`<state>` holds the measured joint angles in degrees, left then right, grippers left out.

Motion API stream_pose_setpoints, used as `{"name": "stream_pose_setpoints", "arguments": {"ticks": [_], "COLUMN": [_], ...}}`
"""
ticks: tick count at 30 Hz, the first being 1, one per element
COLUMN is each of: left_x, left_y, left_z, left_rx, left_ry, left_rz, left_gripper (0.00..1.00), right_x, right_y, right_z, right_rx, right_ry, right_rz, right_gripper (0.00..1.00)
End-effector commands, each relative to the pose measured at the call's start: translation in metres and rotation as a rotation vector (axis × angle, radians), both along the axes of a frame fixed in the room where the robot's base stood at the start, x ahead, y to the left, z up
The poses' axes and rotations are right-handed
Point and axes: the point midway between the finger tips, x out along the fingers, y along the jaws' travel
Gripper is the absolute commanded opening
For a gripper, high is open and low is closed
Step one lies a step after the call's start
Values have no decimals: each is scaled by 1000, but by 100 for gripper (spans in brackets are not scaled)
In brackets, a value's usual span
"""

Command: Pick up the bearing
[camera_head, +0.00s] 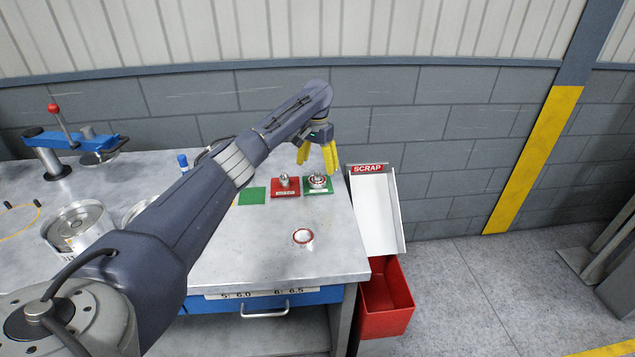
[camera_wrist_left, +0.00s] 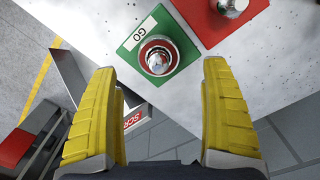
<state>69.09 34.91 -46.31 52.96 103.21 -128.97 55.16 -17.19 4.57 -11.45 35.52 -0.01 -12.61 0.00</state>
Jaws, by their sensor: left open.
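A round metal piece with a reddish ring around it, which looks like the bearing on a plug (camera_head: 318,181), sits on a green pad (camera_head: 328,190) near the table's right edge. In the left wrist view the bearing (camera_wrist_left: 158,56) shows from above on the green pad (camera_wrist_left: 130,51) marked GO. My left gripper (camera_head: 318,158) is open and empty, its yellow fingers pointing down close above that pad. In the left wrist view the fingertips (camera_wrist_left: 160,70) stand apart on either side of the bearing, without visible contact. My right gripper is not in view.
A red pad (camera_head: 286,194) with a metal plug lies left of the green one. A red-rimmed round piece (camera_head: 303,236) lies nearer the front. A SCRAP chute (camera_head: 374,212) and red bin (camera_head: 386,303) stand right of the table. A blue press (camera_head: 68,140) stands back left.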

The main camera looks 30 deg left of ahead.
Motion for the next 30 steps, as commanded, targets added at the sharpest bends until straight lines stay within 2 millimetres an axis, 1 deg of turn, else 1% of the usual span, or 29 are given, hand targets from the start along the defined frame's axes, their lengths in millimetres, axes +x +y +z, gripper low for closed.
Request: {"name": "stream_pose_setpoints", "arguments": {"ticks": [8, 15, 19, 23, 30], "left_x": [-1, -2, -1, -1, -1], "left_y": [0, -2, -2, -2, -2], "left_z": [-13, -42, -53, -59, -59], "left_rx": [0, -1, 0, -1, 0], "left_ry": [1, 1, 0, 0, -1], "left_rz": [0, 0, 0, 1, 0], "left_gripper": [81, 81, 81, 81, 81], "right_x": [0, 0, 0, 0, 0], "right_y": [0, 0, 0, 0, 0], "right_z": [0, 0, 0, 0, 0], "right_rx": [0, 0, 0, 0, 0], "right_ry": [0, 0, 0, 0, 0], "right_rz": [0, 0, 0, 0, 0], "right_gripper": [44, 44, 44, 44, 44]}}
